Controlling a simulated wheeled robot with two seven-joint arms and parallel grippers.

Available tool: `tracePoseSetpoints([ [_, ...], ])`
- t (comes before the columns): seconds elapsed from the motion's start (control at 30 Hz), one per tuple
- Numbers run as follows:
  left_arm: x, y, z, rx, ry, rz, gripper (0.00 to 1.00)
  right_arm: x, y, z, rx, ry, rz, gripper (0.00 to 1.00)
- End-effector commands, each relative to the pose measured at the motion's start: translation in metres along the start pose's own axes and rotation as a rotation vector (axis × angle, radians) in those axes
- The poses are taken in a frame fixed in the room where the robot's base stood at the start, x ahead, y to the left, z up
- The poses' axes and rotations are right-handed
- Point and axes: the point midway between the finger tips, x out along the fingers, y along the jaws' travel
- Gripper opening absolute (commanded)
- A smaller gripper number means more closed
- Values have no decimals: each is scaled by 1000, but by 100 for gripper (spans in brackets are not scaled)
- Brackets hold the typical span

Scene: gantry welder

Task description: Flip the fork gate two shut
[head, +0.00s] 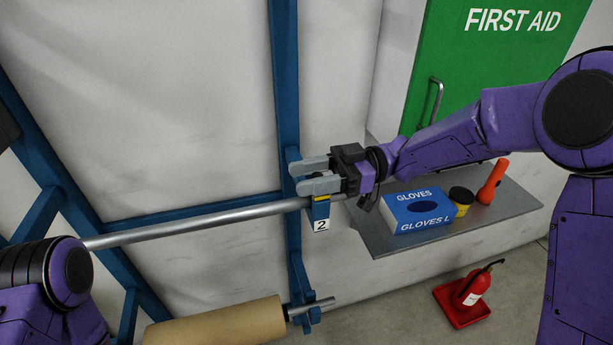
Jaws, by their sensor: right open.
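The fork labelled 2 (321,225) is on the blue upright in the middle of the head view. Its blue bracket (321,211) shows just above the label, with a little yellow at its top; my gripper covers much of this spot, so I cannot tell how the gate stands. A grey metal bar (200,223) runs from the lower left to this fork. My right gripper (304,176) reaches in from the right, open, with its fingers pointing left just above the fork and bar end. I cannot tell whether it touches the gate. My left gripper is out of view.
A brown roll (215,323) on a lower bar sits below. At right, a grey shelf (480,217) holds a gloves box (418,210), a yellow jar (461,202) and an orange flashlight (492,181). A red extinguisher (474,288) stands on the floor below a green first-aid cabinet (480,60).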

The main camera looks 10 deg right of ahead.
Motion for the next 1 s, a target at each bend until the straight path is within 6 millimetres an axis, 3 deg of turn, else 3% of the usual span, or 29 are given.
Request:
tracePoseSetpoints([
  [0.2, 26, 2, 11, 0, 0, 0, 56, -46, 1, 7, -5, 4, 5, 47],
  [0.43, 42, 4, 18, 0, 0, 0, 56, -92, 1, 4, -2, 3, 3, 47],
  [0.6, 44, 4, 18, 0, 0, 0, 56, -103, 0, 1, 0, 1, 2, 47],
  [1.0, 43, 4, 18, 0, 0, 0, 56, -102, 0, 1, 1, 0, 2, 47],
])
